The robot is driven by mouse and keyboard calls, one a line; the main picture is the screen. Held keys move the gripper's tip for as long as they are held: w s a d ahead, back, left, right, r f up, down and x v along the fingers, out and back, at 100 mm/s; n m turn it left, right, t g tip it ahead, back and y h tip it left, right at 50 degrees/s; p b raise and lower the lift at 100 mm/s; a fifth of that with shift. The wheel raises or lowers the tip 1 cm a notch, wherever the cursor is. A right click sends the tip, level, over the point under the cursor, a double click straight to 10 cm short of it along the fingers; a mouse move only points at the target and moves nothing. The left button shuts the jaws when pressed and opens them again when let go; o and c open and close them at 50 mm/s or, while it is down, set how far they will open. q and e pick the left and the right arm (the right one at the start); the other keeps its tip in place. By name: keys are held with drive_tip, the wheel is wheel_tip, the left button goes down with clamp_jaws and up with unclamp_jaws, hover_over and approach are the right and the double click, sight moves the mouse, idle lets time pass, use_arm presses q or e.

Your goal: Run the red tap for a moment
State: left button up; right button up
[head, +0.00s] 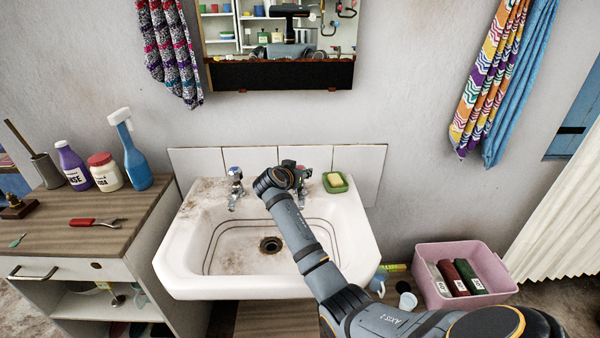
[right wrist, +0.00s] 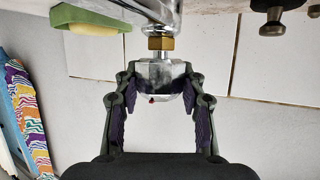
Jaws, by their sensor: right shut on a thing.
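The red tap (head: 302,194) stands at the back right of the white sink (head: 172,262). Its chrome spout shows past my right gripper (head: 290,172), which covers much of the tap in the head view. In the right wrist view, the faceted chrome tap handle (right wrist: 160,77) with a small red mark sits between the two fingers of my right gripper (right wrist: 158,98). The fingers are shut on the handle from both sides. I see no clear water stream below the spout. My left gripper is not in view.
A second chrome tap (head: 235,184) stands at the back left of the sink. A green soap dish (head: 336,187) with yellow soap sits right beside the red tap. A counter (head: 60,238) with bottles stands left. A pink crate (head: 432,298) lies at the lower right.

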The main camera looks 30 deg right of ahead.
drive_tip(key=o, duration=1.2)
drive_tip(key=shift+c, duration=0.2)
drive_tip(key=shift+s+a, duration=0.1)
drive_tip(key=v, duration=1.1)
drive_tip(key=shift+s+a+r, duration=0.2)
drive_tip(key=shift+r, duration=0.1)
drive_tip(key=shift+f, duration=0.1)
